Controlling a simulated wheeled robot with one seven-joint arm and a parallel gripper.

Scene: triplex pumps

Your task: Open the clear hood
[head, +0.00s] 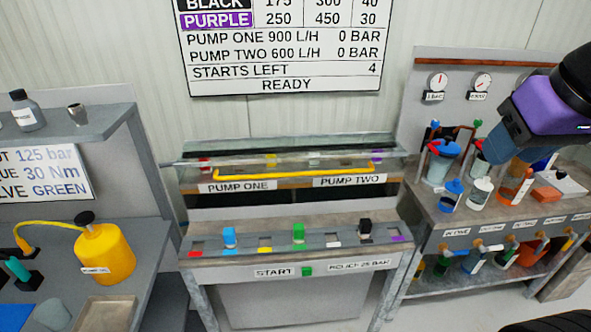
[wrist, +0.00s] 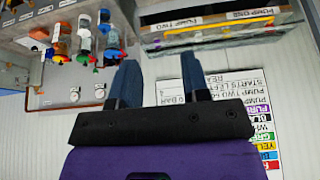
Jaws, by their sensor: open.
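The clear hood (head: 327,161) lies over the back part of the pump bench, above the labels PUMP ONE and PUMP TWO. It looks shut. A yellow bar handle (head: 292,174) runs along its front. The handle also shows upside down at the top of the wrist view (wrist: 222,29). My gripper (wrist: 160,80) is open and empty, with its two blue fingers apart. In the head view my purple gripper body (head: 548,103) is at the upper right, in front of the right-hand bench and well away from the hood.
The bench front (head: 290,243) carries blue, green and black blocks and a green START button (head: 307,271). The left bench has a yellow canister (head: 104,254). A sign (head: 286,45) hangs on the wall behind the hood.

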